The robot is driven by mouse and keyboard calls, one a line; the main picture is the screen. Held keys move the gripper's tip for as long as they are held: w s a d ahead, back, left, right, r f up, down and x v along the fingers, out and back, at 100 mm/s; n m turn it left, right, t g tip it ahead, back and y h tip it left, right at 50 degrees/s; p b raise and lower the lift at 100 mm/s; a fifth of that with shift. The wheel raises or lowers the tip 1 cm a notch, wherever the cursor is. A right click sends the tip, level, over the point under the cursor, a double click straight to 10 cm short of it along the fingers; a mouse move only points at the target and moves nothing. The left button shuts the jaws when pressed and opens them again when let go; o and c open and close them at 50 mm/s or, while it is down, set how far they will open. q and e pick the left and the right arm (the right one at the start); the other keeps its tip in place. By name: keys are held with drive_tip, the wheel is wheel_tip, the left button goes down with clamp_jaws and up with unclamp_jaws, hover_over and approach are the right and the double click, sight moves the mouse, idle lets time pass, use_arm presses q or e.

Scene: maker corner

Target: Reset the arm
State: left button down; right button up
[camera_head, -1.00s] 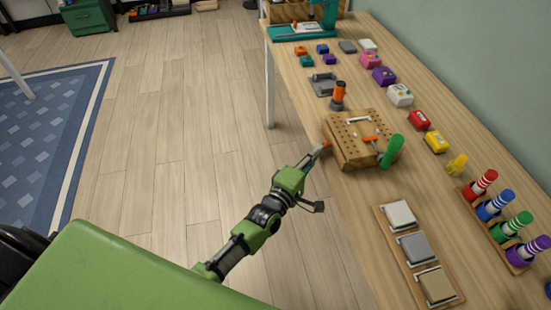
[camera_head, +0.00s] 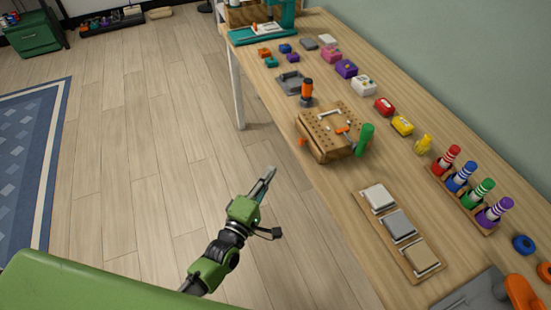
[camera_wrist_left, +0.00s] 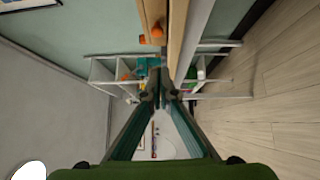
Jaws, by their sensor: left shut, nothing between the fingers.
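My left gripper (camera_head: 266,180) is shut and empty in the head view. It is over the floor, left of the workbench's front edge and apart from it, with its fingers pointing up and slightly right in the picture. In the left wrist view the left fingertips (camera_wrist_left: 164,92) come together with nothing between them. My right gripper is in neither view.
The workbench (camera_head: 340,205) runs along the right. Near its front edge are a wooden pegboard block (camera_head: 322,142) with a green-handled tool (camera_head: 365,140) and a board of three pads (camera_head: 417,272). Striped pegs (camera_head: 461,177) stand behind. The wooden floor (camera_head: 130,170) is clear.

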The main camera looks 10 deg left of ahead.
use_arm(q)
drive_tip(key=s+a+f+m+g+y, duration=0.1)
drive_tip(key=s+a+f+m+g, duration=0.15)
drive_tip(key=s+f, duration=0.45)
drive_tip(key=s+a+f+m+g, duration=0.1)
drive_tip(key=s+f+m+g, duration=0.2)
drive_tip(key=f, duration=0.9)
drive_tip(key=s+a+f+m+g+y, duration=0.1)
drive_tip(key=s+f+m+g, duration=0.3)
drive_tip(key=f, duration=0.5)
drive_tip(key=s+a+f+m+g, duration=0.2)
drive_tip(key=s+f, duration=0.3)
drive_tip(key=s, duration=0.5)
drive_tip(key=s+a+f+m+g+y, duration=0.1)
drive_tip(key=s+a+f+m+g, duration=0.1)
drive_tip(key=s+f, duration=0.4)
drive_tip(key=s+a+f+m+g+y, duration=0.1)
drive_tip(key=s+a+f+m+g, duration=0.2)
drive_tip(key=s, duration=1.2)
wheel_tip(320, 180, down, 3)
drive_tip(key=shift+s+r+m, duration=0.1)
drive_tip(key=shift+s+m, duration=0.3)
drive_tip(key=shift+m, duration=0.35)
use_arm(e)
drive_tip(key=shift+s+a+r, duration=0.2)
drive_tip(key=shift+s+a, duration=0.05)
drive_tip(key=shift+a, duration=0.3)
use_arm(q)
drive_tip(key=shift+g, duration=0.25)
